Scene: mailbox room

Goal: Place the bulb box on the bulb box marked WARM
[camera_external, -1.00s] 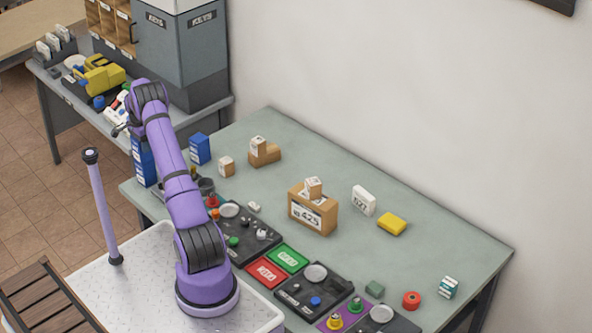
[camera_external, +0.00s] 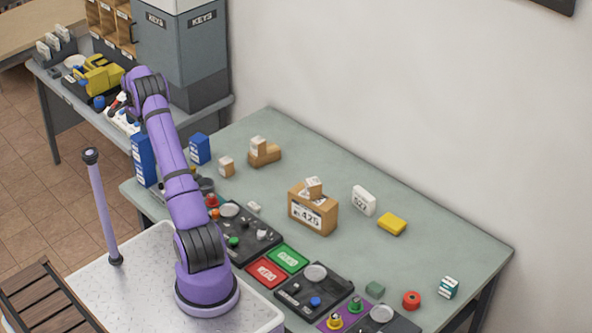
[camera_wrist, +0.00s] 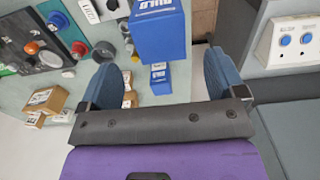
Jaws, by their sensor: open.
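A blue bulb box (camera_wrist: 160,38) lettered BULB stands large at the top of the wrist view, between the lines of my two fingers with a gap on each side. A second blue box (camera_wrist: 160,80) shows smaller below it. In the external view, one blue box (camera_external: 143,160) stands partly behind my arm and another blue box (camera_external: 200,148) stands to its right on the green table. I cannot read WARM on either. My gripper (camera_wrist: 160,62) is open and empty; in the external view it is mostly hidden by my arm.
A grey cabinet (camera_external: 185,50) and a side bench with a yellow machine (camera_external: 98,78) are at the back left.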

